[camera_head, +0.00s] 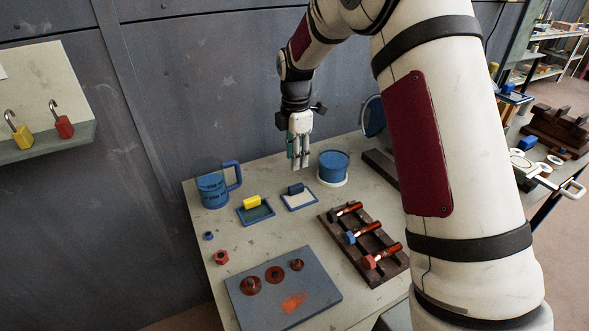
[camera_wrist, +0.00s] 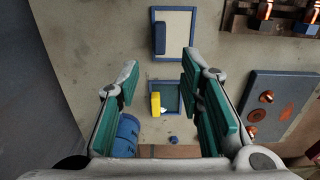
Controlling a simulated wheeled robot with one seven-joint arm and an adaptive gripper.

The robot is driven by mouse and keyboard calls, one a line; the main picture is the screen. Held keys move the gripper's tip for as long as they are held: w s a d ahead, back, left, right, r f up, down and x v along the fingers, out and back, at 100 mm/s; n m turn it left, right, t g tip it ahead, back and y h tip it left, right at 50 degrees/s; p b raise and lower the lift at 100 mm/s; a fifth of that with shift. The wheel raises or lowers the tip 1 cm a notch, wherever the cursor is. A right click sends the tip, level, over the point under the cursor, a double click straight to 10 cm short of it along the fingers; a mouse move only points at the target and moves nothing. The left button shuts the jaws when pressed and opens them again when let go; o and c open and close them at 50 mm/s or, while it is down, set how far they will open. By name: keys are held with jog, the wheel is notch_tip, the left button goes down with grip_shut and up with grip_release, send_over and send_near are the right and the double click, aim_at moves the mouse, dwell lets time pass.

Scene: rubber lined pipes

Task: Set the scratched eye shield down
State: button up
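My gripper (camera_head: 299,160) hangs fingers down above the back of the table. In the wrist view my gripper (camera_wrist: 161,68) has its green-padded fingers wide apart with nothing between them. Below it lie two flat blue-framed panels. One panel (camera_head: 267,213) has a yellow block on it and shows a dark greenish face; it also shows in the wrist view (camera_wrist: 174,88). The other panel (camera_head: 304,202) is pale with a dark blue block, also in the wrist view (camera_wrist: 178,35). I cannot tell which thing is the scratched eye shield; no scratches can be made out.
A blue jug (camera_head: 213,190) stands at left and a blue tub (camera_head: 333,165) at right of the panels. A brown rack (camera_head: 350,260) holds several orange-handled tools. A grey board (camera_head: 300,280) carries reddish washers.

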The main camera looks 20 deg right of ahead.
jog(key=s+r+m+t, duration=0.2)
jog(key=s+r+m, duration=0.7)
jog(key=s+r, duration=0.7)
jog(key=s+d+r+m+t, duration=0.1)
jog(key=s+m+t, duration=0.1)
jog(key=s+m, duration=0.9)
jog(key=s, duration=0.9)
jog(key=shift+t, duration=0.3)
